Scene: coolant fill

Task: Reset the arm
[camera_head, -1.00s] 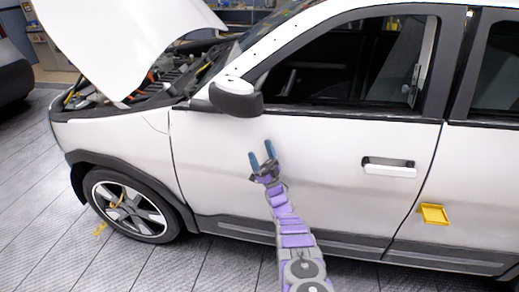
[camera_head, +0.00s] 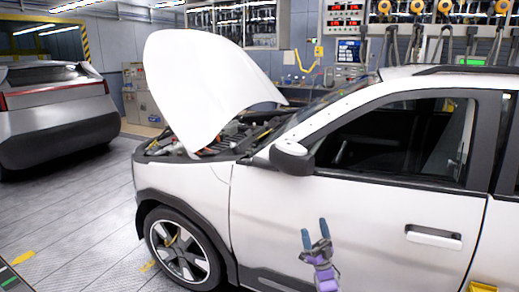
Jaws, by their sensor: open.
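My gripper (camera_head: 315,236) is at the lower middle of the head view, in front of the white car's front door (camera_head: 350,215). Its two blue fingers point up and stand apart, with nothing between them. I cannot tell its exact distance from the door. My purple arm runs down out of the frame below it. The white car (camera_head: 185,195) stands side-on with its hood (camera_head: 200,85) raised over the engine bay (camera_head: 215,142).
The side mirror (camera_head: 292,157) juts out above my gripper. A yellow object (camera_head: 483,287) shows at the lower right edge. A grey car (camera_head: 55,115) stands at the left. Hoses and panels line the back wall (camera_head: 300,45). The floor at the lower left (camera_head: 75,220) is mostly clear.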

